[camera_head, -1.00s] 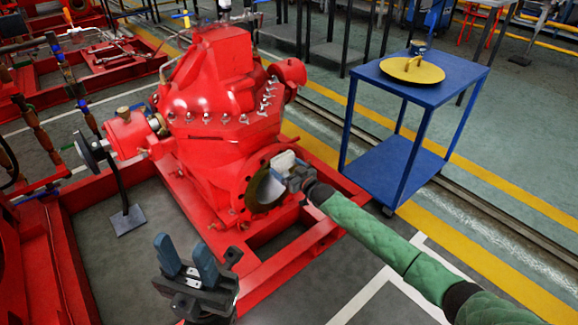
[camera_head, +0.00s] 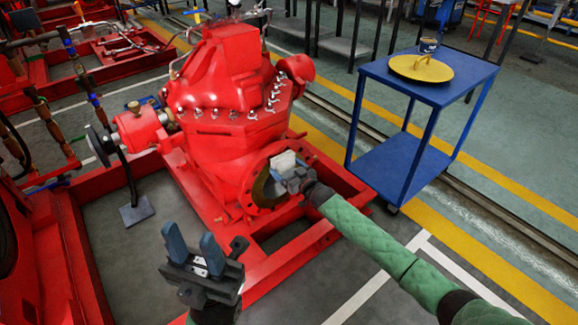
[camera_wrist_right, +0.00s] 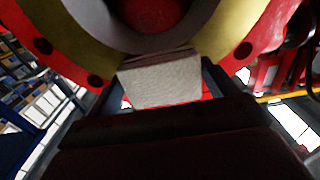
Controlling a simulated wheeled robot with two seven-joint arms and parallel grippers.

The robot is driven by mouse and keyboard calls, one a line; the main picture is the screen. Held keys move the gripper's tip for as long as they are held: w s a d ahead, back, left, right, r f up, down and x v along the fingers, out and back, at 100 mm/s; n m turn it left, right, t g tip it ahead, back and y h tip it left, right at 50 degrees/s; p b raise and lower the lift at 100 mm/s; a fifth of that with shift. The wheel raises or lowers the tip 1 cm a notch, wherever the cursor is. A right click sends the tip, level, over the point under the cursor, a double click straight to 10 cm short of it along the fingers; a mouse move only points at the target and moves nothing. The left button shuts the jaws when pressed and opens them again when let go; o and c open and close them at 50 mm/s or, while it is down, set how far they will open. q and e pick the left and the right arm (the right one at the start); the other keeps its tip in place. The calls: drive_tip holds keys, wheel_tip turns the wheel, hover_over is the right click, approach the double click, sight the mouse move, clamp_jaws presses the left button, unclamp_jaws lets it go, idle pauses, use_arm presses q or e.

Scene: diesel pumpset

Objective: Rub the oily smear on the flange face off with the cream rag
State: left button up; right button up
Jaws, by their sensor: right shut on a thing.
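The cream rag (camera_head: 284,160) is a pale folded pad held in my right gripper (camera_head: 292,180), at the round flange on the red pump. In the right wrist view the rag (camera_wrist_right: 160,82) sits between the fingers, its far edge at the lower rim of the flange face (camera_wrist_right: 228,38). Whether it presses on the face is hard to tell. The face shows as an olive-yellow ring around a grey inner ring. I cannot clearly make out the oily smear. In the head view the flange (camera_head: 260,190) is partly hidden by the gripper. My left gripper (camera_head: 193,246) is open and empty.
The red pump (camera_head: 220,95) stands on a red base frame (camera_head: 330,165). A blue trolley (camera_head: 395,85) to the right carries a yellow disc (camera_head: 421,68) and a small tin (camera_head: 428,47). Grey floor is clear in front of the frame.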

drive_tip(key=shift+s+a+p, duration=0.4)
drive_tip(key=shift+s+a, duration=0.2)
drive_tip(key=shift+a, duration=0.2)
drive_tip(key=shift+a, duration=0.15)
drive_tip(key=shift+s+a+p, duration=0.9)
drive_tip(key=shift+s+a, duration=0.05)
drive_tip(key=shift+a, duration=0.2)
drive_tip(key=shift+s+d, duration=0.1)
drive_tip(key=p+v, duration=0.5)
drive_tip(key=v, duration=0.3)
drive_tip(key=shift+s+d, duration=0.2)
drive_tip(key=shift+s, duration=0.1)
idle(0.4)
